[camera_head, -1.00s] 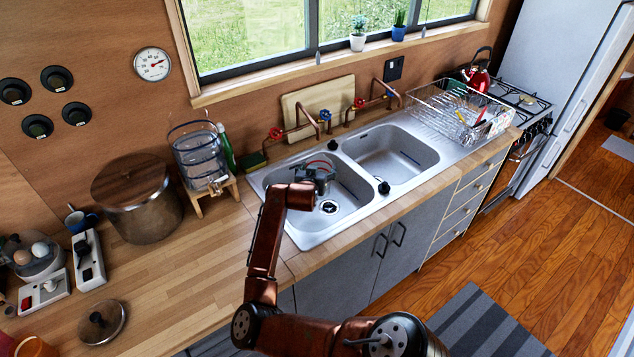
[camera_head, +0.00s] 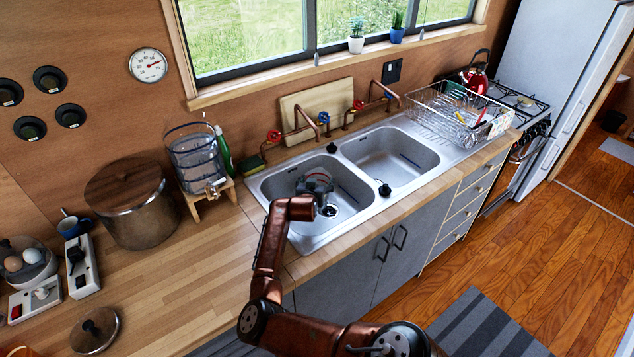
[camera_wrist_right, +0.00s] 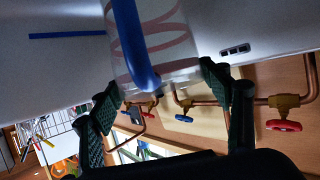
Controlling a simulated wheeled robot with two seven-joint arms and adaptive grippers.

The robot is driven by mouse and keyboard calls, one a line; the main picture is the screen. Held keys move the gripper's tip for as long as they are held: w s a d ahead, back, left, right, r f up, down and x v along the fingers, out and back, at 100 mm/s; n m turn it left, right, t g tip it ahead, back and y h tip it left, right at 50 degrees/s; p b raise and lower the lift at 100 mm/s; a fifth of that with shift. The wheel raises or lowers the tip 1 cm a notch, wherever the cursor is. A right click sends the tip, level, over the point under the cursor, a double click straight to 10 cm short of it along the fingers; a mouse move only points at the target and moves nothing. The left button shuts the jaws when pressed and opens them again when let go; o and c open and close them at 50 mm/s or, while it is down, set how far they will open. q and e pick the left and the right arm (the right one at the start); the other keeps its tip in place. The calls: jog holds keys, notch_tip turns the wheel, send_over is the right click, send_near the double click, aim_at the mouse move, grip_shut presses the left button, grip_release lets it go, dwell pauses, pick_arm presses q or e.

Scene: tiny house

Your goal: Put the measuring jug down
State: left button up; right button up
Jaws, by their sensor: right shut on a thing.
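The measuring jug (camera_wrist_right: 175,48) is clear with red markings and a blue handle (camera_wrist_right: 128,35). In the right wrist view it lies between the dark fingers of my right gripper (camera_wrist_right: 160,95), which is shut on it. In the head view my right gripper (camera_head: 317,186) is over the left basin of the sink (camera_head: 285,182), reached by my copper-coloured arm. The jug is mostly hidden there by the gripper, and whether it touches the basin floor cannot be told. My left gripper is not in view.
The right basin (camera_head: 405,165) is empty. A wire dish rack (camera_head: 455,115) stands on the drainer at right. Copper taps (camera_head: 300,130) rise behind the sink. A glass dispenser (camera_head: 195,155) and a large lidded pot (camera_head: 140,220) stand left. The wooden counter (camera_head: 185,280) has free room.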

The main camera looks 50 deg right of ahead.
jog(key=shift+f+b, duration=0.4)
jog(key=shift+f, duration=0.25)
jog(key=o, duration=1.6)
jog(key=shift+r, duration=0.1)
jog(key=p+v, duration=0.3)
jog(key=v, duration=0.9)
jog(key=shift+r, duration=0.5)
